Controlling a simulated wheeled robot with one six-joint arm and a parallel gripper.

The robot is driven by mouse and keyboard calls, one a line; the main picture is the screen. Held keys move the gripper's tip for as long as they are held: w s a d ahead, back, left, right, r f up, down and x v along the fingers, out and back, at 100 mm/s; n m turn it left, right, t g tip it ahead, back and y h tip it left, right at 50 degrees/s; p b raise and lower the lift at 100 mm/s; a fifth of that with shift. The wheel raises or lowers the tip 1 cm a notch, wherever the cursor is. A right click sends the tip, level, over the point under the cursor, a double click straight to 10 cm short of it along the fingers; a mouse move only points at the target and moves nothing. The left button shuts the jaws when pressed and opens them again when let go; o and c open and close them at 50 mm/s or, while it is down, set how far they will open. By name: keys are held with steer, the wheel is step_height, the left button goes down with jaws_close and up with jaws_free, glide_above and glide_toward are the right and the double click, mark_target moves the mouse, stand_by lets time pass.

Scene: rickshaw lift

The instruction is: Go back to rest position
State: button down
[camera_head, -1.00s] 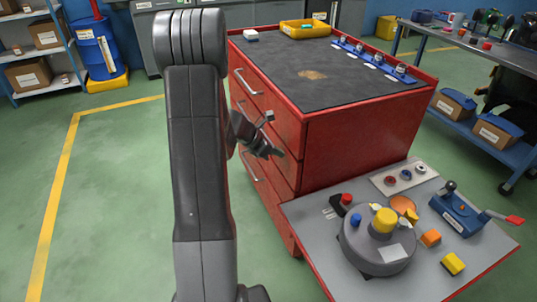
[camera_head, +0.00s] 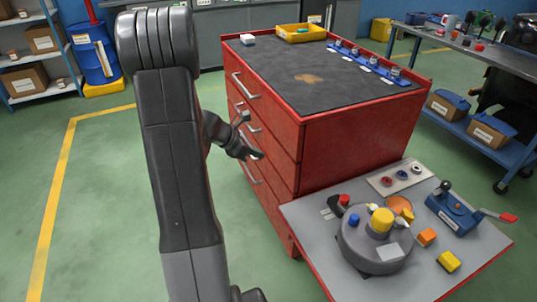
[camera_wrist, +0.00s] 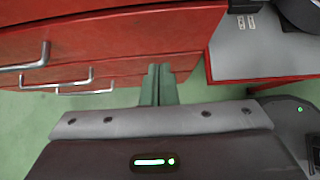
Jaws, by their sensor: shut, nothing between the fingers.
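My gripper (camera_head: 252,154) is in front of the drawer side of the red cabinet (camera_head: 350,150), near its front corner and partly behind my arm in the head view. In the wrist view my gripper's fingers (camera_wrist: 159,84) are together with nothing between them. The red drawer fronts fill the upper left of the wrist view, with metal handles (camera_wrist: 76,78) apart from the fingers. No object is held.
A grey side table (camera_head: 300,215) with a round grey device (camera_head: 375,245), coloured blocks and a blue vise (camera_head: 455,212) adjoins the cabinet at the right. A blue barrel (camera_head: 95,50) stands at back left. Green floor at left is clear.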

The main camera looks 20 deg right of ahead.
steer(key=v, duration=0.6)
steer(key=shift+p, duration=0.45)
steer(key=shift+f, duration=0.1)
steer(key=b, duration=0.2)
glide_toward(282, 158)
step_height(282, 158, down, 3)
steer(key=d, duration=0.1)
steer(key=d+f, duration=0.1)
steer(key=d, duration=0.1)
steer(key=shift+d+f, duration=0.15)
steer(key=shift+d, duration=0.55)
